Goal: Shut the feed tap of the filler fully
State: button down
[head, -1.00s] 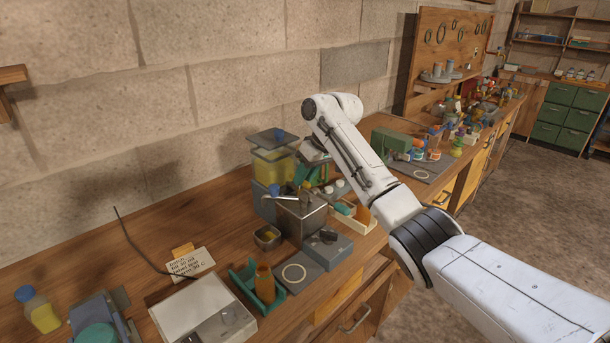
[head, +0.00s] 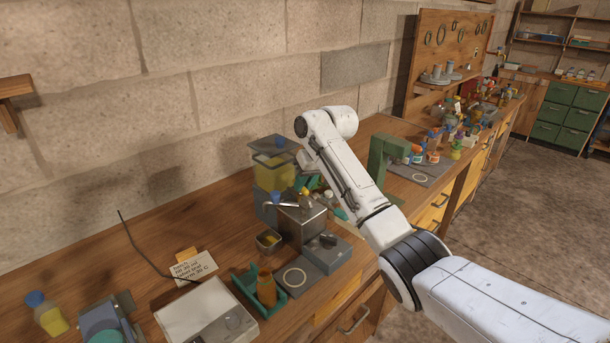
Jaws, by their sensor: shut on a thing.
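The filler is a steel box (head: 302,222) on the bench, with a silver spout-like arm and a small blue knob (head: 275,197) on its left side. A small brass-coloured part (head: 304,193) shows at its top. My gripper (head: 309,183) is at the top back of the steel box, partly hidden by my own arm. It is shut on a small part there, which looks like the feed tap. The fingertips and the tap's exact angle are too small and covered to make out.
A container with yellow liquid (head: 273,168) stands close behind the filler. In front are a grey plate with a ring (head: 296,279) and a green holder with an orange-brown bottle (head: 266,289). A green stand (head: 385,165) is to the right. A card (head: 193,266) lies at left.

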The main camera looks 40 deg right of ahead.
jog(key=m+p, duration=0.1)
jog(key=m, duration=0.1)
jog(key=m+h+p, duration=0.1)
jog(key=p, duration=0.1)
jog(key=shift+a+r+m+h, duration=0.15)
jog(key=shift+a+m+h, duration=0.15)
jog(key=shift+a+m, duration=0.1)
jog(key=m, duration=0.1)
jog(key=m+h+p, duration=0.1)
jog(key=m, duration=0.1)
jog(key=shift+w+a+m+h, duration=0.15)
jog(key=shift+m+h, duration=0.15)
jog(key=m, duration=0.1)
jog(key=m+g+h, duration=0.1)
jog(key=m, duration=0.1)
jog(key=shift+w+a+f+m, duration=0.15)
jog(key=shift+f+m, duration=0.05)
jog(key=shift+m, duration=0.1)
jog(key=shift+w+a+m+g+h+b, duration=0.15)
jog(key=shift+m+g+h+b, duration=0.25)
jog(key=shift+m+b, duration=0.5)
jog(key=shift+w+d+m+g+h+b, duration=0.1)
jog(key=shift+m+g+h+b, duration=0.3)
jog(key=shift+m, duration=0.9)
jog(key=shift+r, duration=0.1)
jog(key=c, duration=1.1)
grip_release()
jog(key=shift+o, duration=0.2)
jog(key=shift+a, duration=0.1)
